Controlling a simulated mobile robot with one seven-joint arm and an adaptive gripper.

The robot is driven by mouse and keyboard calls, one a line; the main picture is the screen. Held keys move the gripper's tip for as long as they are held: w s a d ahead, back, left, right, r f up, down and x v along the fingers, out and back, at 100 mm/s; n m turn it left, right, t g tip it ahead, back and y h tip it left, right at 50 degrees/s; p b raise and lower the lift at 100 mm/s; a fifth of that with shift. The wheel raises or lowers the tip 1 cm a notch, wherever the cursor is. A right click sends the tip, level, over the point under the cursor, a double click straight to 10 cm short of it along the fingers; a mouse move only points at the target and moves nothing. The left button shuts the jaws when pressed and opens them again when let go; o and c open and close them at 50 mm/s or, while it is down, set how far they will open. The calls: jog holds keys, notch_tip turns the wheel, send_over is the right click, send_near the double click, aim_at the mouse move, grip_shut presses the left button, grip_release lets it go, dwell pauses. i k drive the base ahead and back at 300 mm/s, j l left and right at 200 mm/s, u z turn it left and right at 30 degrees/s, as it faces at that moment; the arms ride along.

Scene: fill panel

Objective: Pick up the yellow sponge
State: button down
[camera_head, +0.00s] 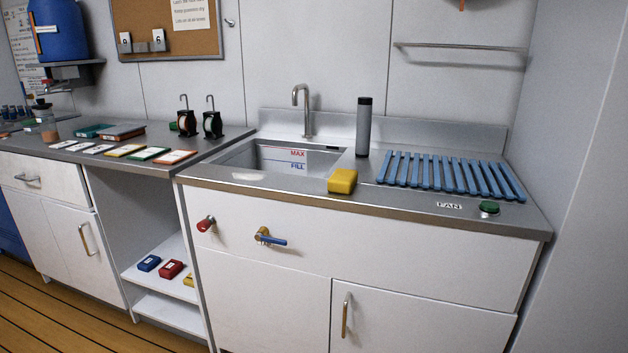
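The yellow sponge (342,181) is a small rounded block. It lies on the steel counter (400,199) near the front edge, just right of the sink (250,160). Nothing covers it and its top and front faces show. My gripper is not in this view.
A dark grey bottle (363,128) stands behind the sponge. A blue slatted rack (450,175) lies to its right, with a green FAN button (489,208) in front. The tap (303,108) rises behind the sink. A red knob (206,224) and a blue-handled valve (270,238) stick out from the cabinet front.

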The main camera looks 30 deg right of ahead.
aim_at(343, 182)
jog(key=z, duration=1.2)
jog(key=i+j+z, duration=0.1)
jog(key=j+z, duration=0.15)
jog(key=z, duration=0.15)
jog(key=i+j+z, duration=0.1)
jog(key=j+z, duration=0.5)
jog(key=z, duration=0.15)
jog(key=j+z, duration=0.25)
jog(key=j, duration=0.35)
jog(key=j+z, duration=0.2)
jog(key=j, duration=0.35)
jog(key=k+j, duration=0.1)
jog(key=j, duration=0.4)
jog(key=k+j, duration=0.1)
jog(key=j, duration=0.4)
jog(key=i, duration=0.5)
jog(key=z, duration=0.05)
